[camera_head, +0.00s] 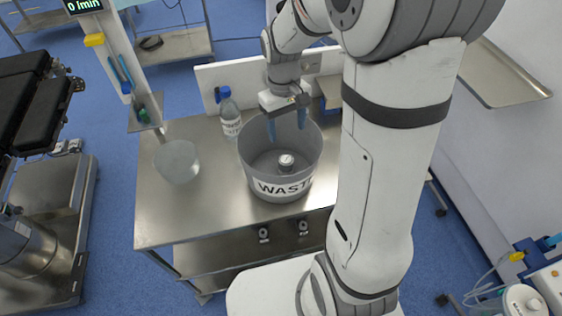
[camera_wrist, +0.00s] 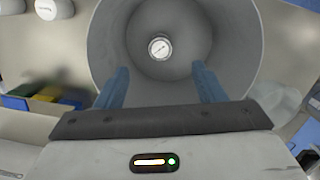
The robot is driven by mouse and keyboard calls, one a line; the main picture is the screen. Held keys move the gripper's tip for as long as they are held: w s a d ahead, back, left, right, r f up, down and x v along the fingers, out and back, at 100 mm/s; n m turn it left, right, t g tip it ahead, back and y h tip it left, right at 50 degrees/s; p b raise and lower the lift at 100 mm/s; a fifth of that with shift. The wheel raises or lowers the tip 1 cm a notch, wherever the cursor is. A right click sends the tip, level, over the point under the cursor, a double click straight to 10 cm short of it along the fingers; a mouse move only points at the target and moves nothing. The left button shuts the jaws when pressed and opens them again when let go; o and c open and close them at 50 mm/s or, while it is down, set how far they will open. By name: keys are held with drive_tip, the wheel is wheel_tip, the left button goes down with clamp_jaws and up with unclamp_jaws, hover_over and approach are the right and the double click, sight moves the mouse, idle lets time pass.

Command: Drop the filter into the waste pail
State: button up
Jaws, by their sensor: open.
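The waste pail (camera_head: 250,172) is a grey round bucket with a "WASTE" label, standing upright on the steel table. The filter (camera_head: 286,161), a small pale round piece, lies inside on the pail's floor. In the wrist view the filter (camera_wrist: 159,48) shows its round face, near the middle of the pail's bottom (camera_wrist: 185,75). My gripper (camera_head: 287,125) has blue fingers, spread apart with nothing between them. It is over the pail's back rim, above the filter and apart from it. The fingers also show in the wrist view (camera_wrist: 160,75).
A translucent bowl (camera_head: 177,161) is at the left of the steel table (camera_head: 165,215). A low white panel (camera_head: 213,75) runs along the back. The table's front left is clear.

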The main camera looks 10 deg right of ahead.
wheel_tip(320, 180, up, 7)
drive_tip(key=shift+w+a, duration=0.15)
drive_tip(key=shift+w, duration=0.25)
drive_tip(key=shift+s+r, duration=0.1)
drive_tip(key=s+r+m+t, duration=0.1)
drive_tip(key=s+m+t, duration=0.2)
drive_tip(key=s, duration=1.2)
drive_tip(key=shift+d+r+t, duration=0.3)
drive_tip(key=shift+d+t, duration=0.05)
drive_tip(key=shift+t, duration=0.45)
drive_tip(key=shift+c, duration=0.3)
